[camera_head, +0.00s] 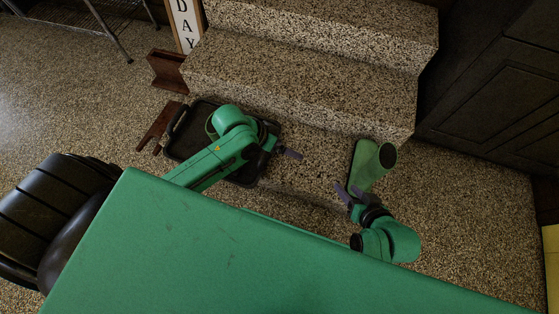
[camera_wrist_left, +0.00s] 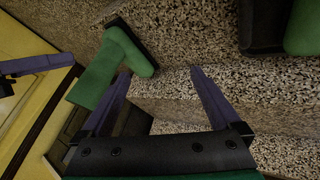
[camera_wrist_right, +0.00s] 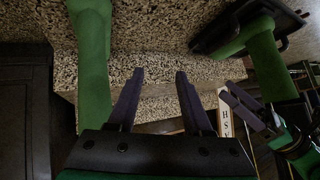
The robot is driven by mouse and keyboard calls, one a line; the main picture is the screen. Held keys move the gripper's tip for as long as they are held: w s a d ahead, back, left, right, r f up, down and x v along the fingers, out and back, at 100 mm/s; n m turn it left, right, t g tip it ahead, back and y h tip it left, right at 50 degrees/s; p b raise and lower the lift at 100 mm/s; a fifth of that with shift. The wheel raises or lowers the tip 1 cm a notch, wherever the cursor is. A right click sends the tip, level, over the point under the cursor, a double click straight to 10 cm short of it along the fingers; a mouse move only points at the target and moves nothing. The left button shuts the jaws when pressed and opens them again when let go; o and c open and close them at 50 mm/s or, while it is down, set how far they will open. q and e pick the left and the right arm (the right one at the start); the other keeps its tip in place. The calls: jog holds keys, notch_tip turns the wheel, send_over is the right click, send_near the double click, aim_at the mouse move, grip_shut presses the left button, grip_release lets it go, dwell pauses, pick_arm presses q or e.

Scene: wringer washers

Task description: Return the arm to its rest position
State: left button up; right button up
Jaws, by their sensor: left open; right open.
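My left gripper (camera_head: 287,152) reaches out over the right edge of a black tray (camera_head: 172,145). In the left wrist view its fingers (camera_wrist_left: 160,72) are apart and empty, with the boot (camera_wrist_left: 112,68) to their left. My left arm hides part of the tray.
Speckled stone steps (camera_head: 310,75) rise behind the boot. A black chair (camera_head: 50,205) is at the left, dark cabinets (camera_head: 495,90) at the right. Brown pieces (camera_head: 165,70) lie by a sign (camera_head: 186,25).

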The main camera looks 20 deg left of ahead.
pick_arm(q)
jog(key=s+t, duration=0.1)
jog(key=s, duration=0.1)
jog(key=s+f+t, duration=0.1)
jog(key=s+d+n+t, duration=0.1)
jog(key=s, duration=0.1)
jog(key=shift+s+f+t+y, duration=0.3)
jog(key=shift+f+t+y, duration=0.1)
